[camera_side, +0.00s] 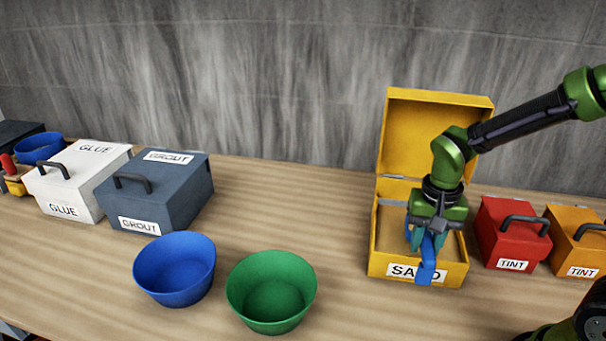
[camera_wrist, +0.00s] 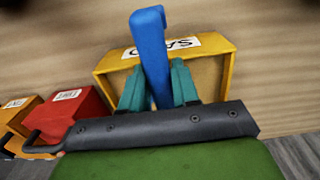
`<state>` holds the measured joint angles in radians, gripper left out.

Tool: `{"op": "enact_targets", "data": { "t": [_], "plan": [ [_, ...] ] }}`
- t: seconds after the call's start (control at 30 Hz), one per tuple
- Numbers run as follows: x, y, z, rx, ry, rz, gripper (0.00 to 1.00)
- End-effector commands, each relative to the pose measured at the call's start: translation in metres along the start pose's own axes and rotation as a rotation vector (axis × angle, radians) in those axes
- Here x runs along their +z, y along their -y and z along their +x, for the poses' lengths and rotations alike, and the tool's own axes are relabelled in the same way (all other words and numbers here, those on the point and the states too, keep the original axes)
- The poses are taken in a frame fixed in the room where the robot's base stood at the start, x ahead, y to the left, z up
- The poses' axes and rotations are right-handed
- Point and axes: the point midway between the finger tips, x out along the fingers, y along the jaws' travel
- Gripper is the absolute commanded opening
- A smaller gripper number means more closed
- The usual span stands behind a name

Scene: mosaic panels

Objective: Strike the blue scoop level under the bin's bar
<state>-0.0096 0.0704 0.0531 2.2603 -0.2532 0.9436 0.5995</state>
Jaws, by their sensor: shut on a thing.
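The yellow SAND bin (camera_side: 377,262) stands on the table at the right with its lid open. Its floor looks tan with sand. A grey strip (camera_side: 392,203), likely the bar, shows at the bin's back left; my arm hides the rest. My gripper (camera_side: 428,238) points down over the bin and is shut on the blue scoop (camera_side: 427,264). In the wrist view the scoop's blue handle (camera_wrist: 150,42) runs between the teal fingers (camera_wrist: 158,88) and reaches over the bin's labelled front wall (camera_wrist: 222,48). The scoop's bowl and any sand in it are hidden.
A red TINT box (camera_side: 510,235) and an orange TINT box (camera_side: 577,237) stand close right of the bin. Blue (camera_side: 175,270) and green (camera_side: 271,292) bowls, a grey GROUT box (camera_side: 155,195) and a white GLUE box (camera_side: 75,185) are to the left. Table between is clear.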

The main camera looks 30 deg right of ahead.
Motion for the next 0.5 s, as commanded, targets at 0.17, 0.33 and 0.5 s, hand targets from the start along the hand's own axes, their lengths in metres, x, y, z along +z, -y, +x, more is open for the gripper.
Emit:
{"op": "enact_targets", "data": {
  "t": [0.17, 0.33, 0.5],
  "plan": [
    [-0.003, 0.0, 0.0, 0.0, 0.0, 0.001, 0.0],
    [-0.011, 0.0, 0.0, 0.0, 0.0, 0.003, 0.0],
    [-0.021, 0.0, 0.0, 0.0, 0.0, 0.002, 0.0]
  ]
}}
